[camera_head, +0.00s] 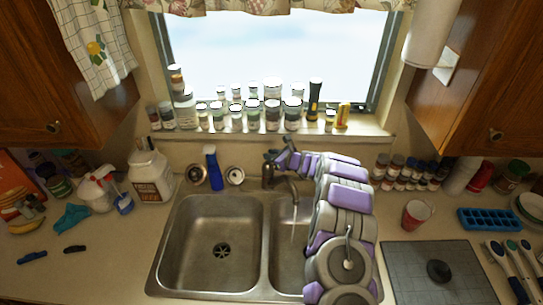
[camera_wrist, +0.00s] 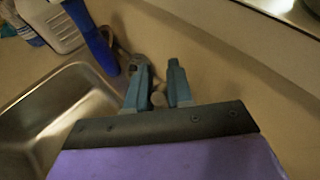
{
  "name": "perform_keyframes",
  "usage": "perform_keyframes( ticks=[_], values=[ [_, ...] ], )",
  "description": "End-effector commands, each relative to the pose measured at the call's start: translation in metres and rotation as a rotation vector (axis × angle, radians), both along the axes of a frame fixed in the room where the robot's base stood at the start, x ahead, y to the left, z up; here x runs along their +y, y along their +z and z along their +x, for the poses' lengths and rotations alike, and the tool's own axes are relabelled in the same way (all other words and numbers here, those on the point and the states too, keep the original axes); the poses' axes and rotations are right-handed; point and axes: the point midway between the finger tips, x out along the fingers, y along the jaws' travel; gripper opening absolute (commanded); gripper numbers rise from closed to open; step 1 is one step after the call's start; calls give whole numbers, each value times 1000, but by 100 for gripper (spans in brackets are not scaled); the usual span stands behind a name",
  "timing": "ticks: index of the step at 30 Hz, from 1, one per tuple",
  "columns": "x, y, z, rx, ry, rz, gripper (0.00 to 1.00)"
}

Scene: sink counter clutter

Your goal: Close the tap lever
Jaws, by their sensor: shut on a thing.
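The metal tap (camera_head: 282,184) stands behind the double sink, with its spout over the right basin. A thin stream of water (camera_head: 293,222) seems to run from the spout. My gripper (camera_head: 277,155) is at the top of the tap, reached by my purple and grey arm from the right. In the wrist view my gripper's two blue-grey fingers (camera_wrist: 159,78) stand on either side of a small pale rounded piece, the tap lever (camera_wrist: 158,99). The fingers are shut on it. Most of the lever is hidden by the gripper.
The double sink (camera_head: 161,240) lies in front. A blue bottle (camera_head: 212,167) and a round strainer (camera_head: 235,175) stand left of the tap. Jars (camera_head: 253,108) line the window sill behind. A red cup (camera_head: 416,215) and a grey mat (camera_head: 408,265) are to the right.

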Motion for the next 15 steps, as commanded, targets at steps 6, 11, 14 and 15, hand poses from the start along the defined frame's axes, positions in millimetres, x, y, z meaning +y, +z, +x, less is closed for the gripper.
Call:
perform_keyframes(
  ticks=[6,11,14,15],
  values=[
    [0,0,0,0,0,0,0],
    [0,-2,0,-5,0,4,0],
    [-1,-4,-1,-15,0,11,0],
    [-1,-5,-1,-20,0,16,0]
  ],
)
